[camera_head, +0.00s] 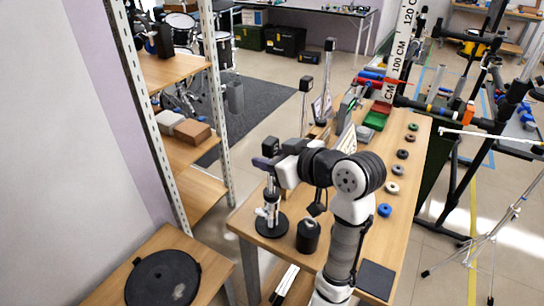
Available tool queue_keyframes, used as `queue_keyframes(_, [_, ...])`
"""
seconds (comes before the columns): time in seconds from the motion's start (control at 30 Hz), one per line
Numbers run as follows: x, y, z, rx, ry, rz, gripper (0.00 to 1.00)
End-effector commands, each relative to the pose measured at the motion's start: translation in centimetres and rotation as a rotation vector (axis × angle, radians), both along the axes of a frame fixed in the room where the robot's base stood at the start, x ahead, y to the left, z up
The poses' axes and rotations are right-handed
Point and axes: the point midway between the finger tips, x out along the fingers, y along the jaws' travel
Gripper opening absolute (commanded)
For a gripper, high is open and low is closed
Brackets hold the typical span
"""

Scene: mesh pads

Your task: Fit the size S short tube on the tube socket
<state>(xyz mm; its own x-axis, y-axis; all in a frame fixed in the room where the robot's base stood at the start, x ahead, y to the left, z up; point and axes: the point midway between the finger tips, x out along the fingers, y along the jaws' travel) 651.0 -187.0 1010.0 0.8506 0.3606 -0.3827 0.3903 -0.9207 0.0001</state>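My gripper (267,163) is over the near left part of the long wooden table, with my arm reaching in from the front. Its fingers are small and dark here, so I cannot see whether they are open or shut. Below it stands a grey-white upright piece on a round black base (272,228); I cannot tell whether this is the tube socket. Several short ring-like pieces lie in a row along the table's right side, including a blue one (384,210), a white one (392,188) and a green one (413,127). I cannot tell which piece is size S.
A black cylinder (308,236) stands near the front of the wooden table (400,220). A dark square pad (376,279) lies at the near right corner. Green and red trays (375,121) and upright panels are farther back. A metal shelf (186,187) stands to the left.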

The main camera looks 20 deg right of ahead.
Motion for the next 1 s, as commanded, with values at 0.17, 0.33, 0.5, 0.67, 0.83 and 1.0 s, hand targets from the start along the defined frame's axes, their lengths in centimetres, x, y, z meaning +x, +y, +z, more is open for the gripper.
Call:
queue_keyframes(0.17, [0.0, 0.0, 0.0, 0.0, 0.0, 0.0, 0.42])
queue_keyframes(0.33, [-0.3, -0.1, 0.1, -0.001, 0.001, -0.001, 0.42])
queue_keyframes(0.5, [-2.2, -1.0, 0.9, -0.003, -0.001, -0.003, 0.42])
queue_keyframes(0.67, [-5.4, -2.4, 2.4, -0.003, -0.003, -0.005, 0.42])
queue_keyframes(0.83, [-8.6, -3.7, 3.8, -0.003, -0.002, -0.003, 0.42])
queue_keyframes(1.0, [-10.8, -4.6, 4.9, -0.002, -0.002, -0.003, 0.42])
